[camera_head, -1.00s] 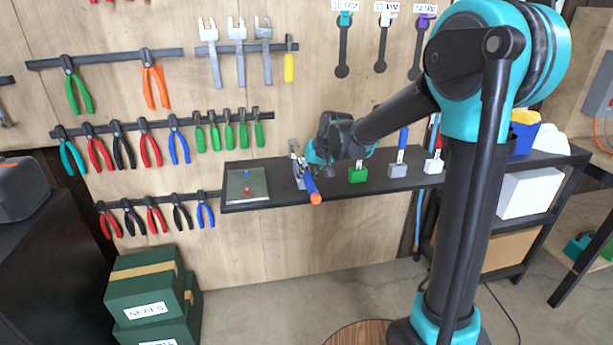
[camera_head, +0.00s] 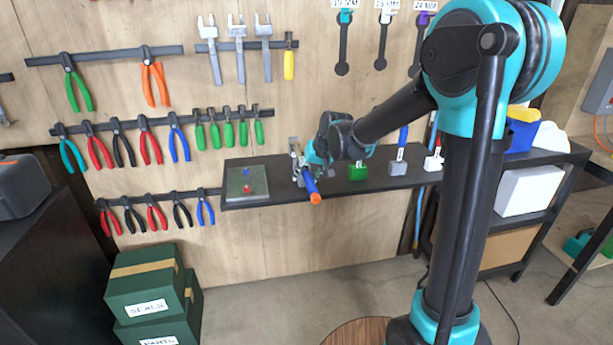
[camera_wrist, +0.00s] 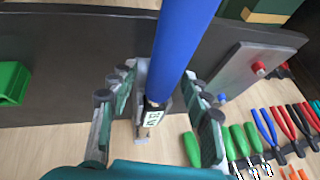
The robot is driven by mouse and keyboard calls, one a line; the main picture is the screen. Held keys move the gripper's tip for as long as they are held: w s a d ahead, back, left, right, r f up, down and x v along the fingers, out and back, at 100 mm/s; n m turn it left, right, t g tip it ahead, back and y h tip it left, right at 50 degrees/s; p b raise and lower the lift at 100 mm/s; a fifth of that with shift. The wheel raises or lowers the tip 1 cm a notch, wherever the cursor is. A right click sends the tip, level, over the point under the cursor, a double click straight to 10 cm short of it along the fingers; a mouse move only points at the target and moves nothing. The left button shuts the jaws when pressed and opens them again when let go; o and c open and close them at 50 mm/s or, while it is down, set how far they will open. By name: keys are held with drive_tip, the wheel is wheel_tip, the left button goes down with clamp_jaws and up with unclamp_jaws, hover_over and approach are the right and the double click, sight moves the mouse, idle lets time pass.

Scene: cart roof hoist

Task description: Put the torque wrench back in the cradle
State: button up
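The torque wrench has a blue handle with an orange end (camera_head: 312,188). It lies tilted at my gripper, the handle sticking out past the shelf's front edge. In the wrist view its blue handle (camera_wrist: 178,45) runs between my two fingers, and a small white label shows near its inner end. In the head view my gripper (camera_head: 299,160) is over the left half of the shelf. A green block (camera_head: 358,172), apparently an empty cradle, stands to its right; it also shows in the wrist view (camera_wrist: 12,83).
The black shelf (camera_head: 255,203) carries a grey plate (camera_head: 246,191) with red and blue knobs at its left. Right of the green block, a grey block (camera_head: 398,169) and a white block (camera_head: 432,164) hold upright tools. Pliers and spanners hang on the wall behind.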

drive_tip(key=v, duration=1.2)
drive_tip(key=s+d+f+m+h, duration=0.2)
drive_tip(key=s+d+f+h, duration=0.2)
drive_tip(key=s+d+f, duration=1.6)
drive_tip(key=s+d, duration=0.1)
drive_tip(key=s, duration=0.2)
drive_tip(key=shift+d+m, duration=0.3)
drive_tip(key=shift+d, duration=0.1)
